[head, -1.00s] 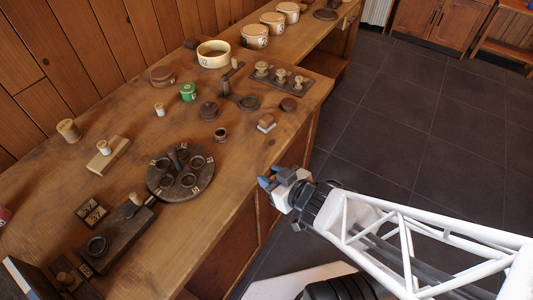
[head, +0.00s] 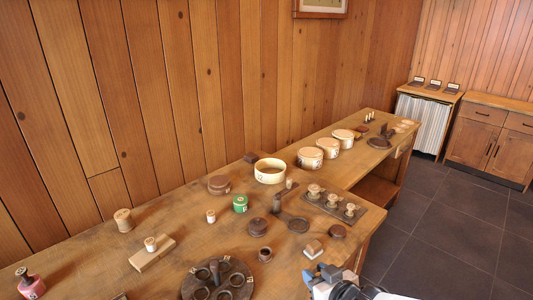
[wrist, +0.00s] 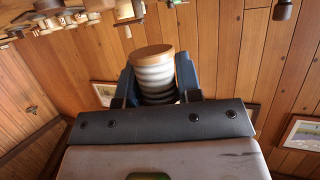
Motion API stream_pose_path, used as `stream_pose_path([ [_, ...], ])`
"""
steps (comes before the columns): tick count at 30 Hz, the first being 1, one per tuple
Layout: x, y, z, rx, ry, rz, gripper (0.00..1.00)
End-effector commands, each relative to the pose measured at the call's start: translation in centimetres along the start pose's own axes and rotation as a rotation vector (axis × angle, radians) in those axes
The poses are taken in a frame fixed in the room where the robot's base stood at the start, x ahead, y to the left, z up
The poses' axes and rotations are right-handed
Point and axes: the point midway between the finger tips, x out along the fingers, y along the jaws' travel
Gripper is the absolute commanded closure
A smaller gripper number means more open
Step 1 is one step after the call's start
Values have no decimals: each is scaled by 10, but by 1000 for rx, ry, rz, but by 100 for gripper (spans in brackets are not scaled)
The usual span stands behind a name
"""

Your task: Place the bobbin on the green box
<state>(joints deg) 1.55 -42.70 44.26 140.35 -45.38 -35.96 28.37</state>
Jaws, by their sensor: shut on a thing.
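The bobbin (wrist: 153,68) shows in the wrist view, with a pale wooden end and whitish-grey winding. My gripper (wrist: 155,82) is shut on it, with a dark blue finger on each side. The green box (head: 240,204) is a small round green container with a pale top, standing on the table up and left of my gripper. Nothing rests on its top.
A dark round tray (head: 240,275) is to the left. Brown round boxes (head: 219,185) and a cream ring-shaped box (head: 270,171) stand near the green box. A rack with knobs (head: 345,219) is to its right.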

Motion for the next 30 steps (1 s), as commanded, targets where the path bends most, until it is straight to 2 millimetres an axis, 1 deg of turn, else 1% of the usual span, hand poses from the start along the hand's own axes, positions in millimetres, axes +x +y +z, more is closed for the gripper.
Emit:
stream_pose_path([
  [3,16,16,-19,11,0,26,90],
  [17,80,77,-89,55,-1,133,90],
  [30,150,138,-151,98,-1,234,90],
])
